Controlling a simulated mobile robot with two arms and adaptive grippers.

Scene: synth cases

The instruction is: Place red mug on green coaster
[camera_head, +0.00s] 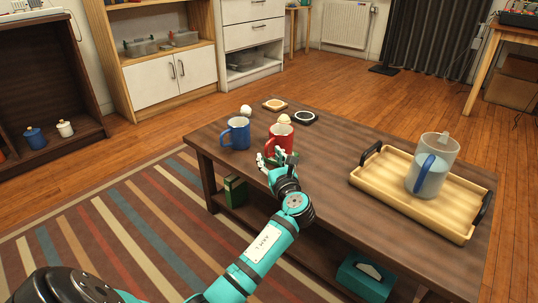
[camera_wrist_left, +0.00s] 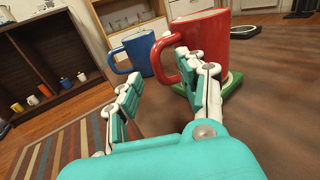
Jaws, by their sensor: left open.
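The red mug (camera_head: 281,139) stands upright near the far left part of the dark table. In the left wrist view the red mug (camera_wrist_left: 210,38) appears to rest on the green coaster (camera_wrist_left: 236,82), with its handle toward me; a finger hides part of the mug's base. In the head view only a bit of the green coaster (camera_head: 294,157) shows beside the mug. My left gripper (camera_head: 274,160) is open and empty just in front of the mug. In the left wrist view its fingers (camera_wrist_left: 160,78) are spread near the handle, one overlapping it. My right gripper is out of view.
A blue mug (camera_head: 236,133) stands left of the red one. A dark coaster (camera_head: 305,117), a wooden coaster (camera_head: 274,105) and pale round items lie behind. A wooden tray (camera_head: 380,182) holding a jug (camera_head: 431,170) is at right. The table's middle is clear.

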